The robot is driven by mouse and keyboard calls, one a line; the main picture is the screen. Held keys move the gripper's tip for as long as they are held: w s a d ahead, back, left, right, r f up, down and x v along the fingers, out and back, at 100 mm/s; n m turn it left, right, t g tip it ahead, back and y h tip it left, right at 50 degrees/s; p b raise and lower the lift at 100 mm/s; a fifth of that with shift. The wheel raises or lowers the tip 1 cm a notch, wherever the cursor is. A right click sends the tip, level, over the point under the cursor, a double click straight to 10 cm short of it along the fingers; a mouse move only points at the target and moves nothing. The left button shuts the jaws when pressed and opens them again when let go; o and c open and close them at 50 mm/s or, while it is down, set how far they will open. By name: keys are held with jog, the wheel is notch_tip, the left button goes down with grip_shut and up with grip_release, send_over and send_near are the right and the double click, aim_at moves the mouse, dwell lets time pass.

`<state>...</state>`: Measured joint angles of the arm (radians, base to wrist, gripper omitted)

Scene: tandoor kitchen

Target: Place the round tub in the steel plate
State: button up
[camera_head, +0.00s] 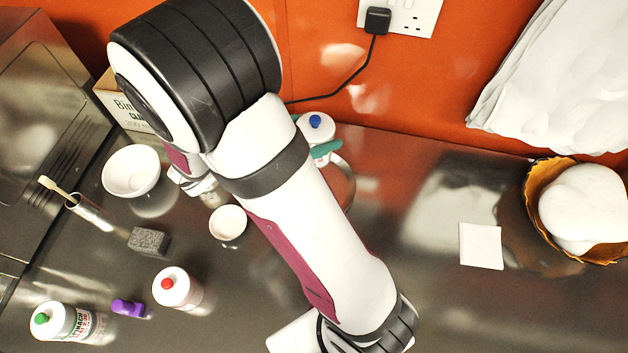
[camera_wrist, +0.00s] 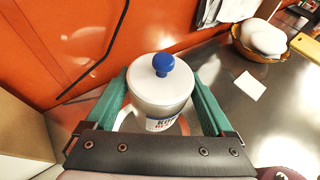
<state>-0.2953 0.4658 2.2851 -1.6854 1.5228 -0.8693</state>
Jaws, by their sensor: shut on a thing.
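The round tub (camera_head: 318,131) is white with a blue knob on its lid, close to the orange back wall. In the wrist view the tub (camera_wrist: 160,100) is upright between the two green fingers of my gripper (camera_wrist: 160,84), which is shut on it. In the head view one green finger shows below the tub's lid. A curved shiny rim, seemingly the steel plate (camera_head: 347,180), shows beside my arm, which hides most of it. In the wrist view a pale rim shows around the tub's lower part. I cannot tell whether the tub touches the plate.
A white bowl (camera_head: 131,186), a small white cup (camera_head: 228,223), a grey sponge (camera_head: 148,241) and several bottles stand left. A white napkin (camera_head: 480,246) and a basket (camera_head: 536,190) of white lumps lie right. A cable (camera_head: 340,88) hangs on the wall. The counter between is clear.

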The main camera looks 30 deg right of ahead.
notch_tip(320, 180, down, 13)
dwell(0.3)
jog(key=shift+f, duration=0.1)
jog(key=o, duration=1.4)
jog(key=shift+a, duration=0.1)
jog(key=v, duration=1.2)
jog(key=s+d+r+m+g+y, duration=0.2)
jog(key=s+r+m+g+y, duration=0.45)
jog(key=s+m, duration=0.6)
jog(key=s+a+r+m+t+y, duration=0.4)
jog(key=m+y, duration=0.4)
jog(key=m, duration=0.4)
jog(key=shift+a+r+t+y, duration=0.4)
jog(key=shift+a+r, duration=0.5)
jog(key=shift+a, duration=0.3)
